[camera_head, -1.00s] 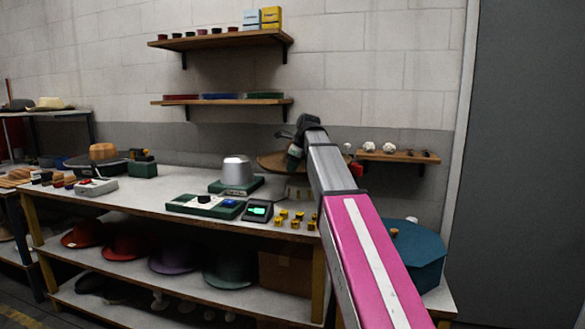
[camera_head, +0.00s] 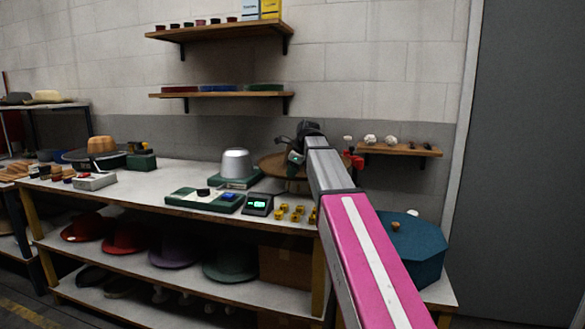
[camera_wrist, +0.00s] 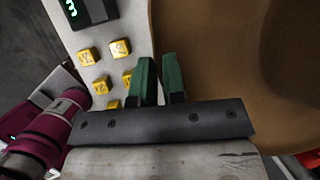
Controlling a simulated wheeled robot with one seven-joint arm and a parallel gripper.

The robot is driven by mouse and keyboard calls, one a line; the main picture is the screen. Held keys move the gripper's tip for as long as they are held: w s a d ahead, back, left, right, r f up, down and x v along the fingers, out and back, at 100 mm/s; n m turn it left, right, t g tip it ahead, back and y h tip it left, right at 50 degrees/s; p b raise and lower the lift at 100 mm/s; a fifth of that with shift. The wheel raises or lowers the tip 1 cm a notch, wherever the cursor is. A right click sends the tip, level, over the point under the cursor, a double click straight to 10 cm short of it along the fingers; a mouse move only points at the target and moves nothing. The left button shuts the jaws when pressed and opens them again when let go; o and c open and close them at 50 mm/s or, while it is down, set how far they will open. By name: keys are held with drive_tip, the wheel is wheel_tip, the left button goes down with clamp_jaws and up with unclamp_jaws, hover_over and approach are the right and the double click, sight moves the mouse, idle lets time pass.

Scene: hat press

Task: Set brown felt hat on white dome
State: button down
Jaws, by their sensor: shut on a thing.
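The brown felt hat (camera_head: 271,163) is at the back right of the bench, mostly hidden behind my arm in the head view. In the wrist view the hat (camera_wrist: 225,75) fills the right side, with its brim edge at my fingers. My gripper (camera_wrist: 160,80) has green fingers close together, shut on the brim; it also shows in the head view (camera_head: 296,157). The white dome (camera_head: 236,163) looks light grey and stands upright and bare on a green base (camera_head: 240,181), to the left of the hat.
A green control box (camera_head: 203,200) and a small display (camera_head: 259,204) with green digits stand in front of the dome. Several yellow blocks (camera_head: 297,213) lie near the bench's front edge. A blue box (camera_head: 415,248) stands at right. Shelves (camera_head: 222,94) hang above.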

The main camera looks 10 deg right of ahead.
drive_tip(key=shift+f, duration=5.05)
drive_tip(key=c, duration=1.1)
unclamp_jaws()
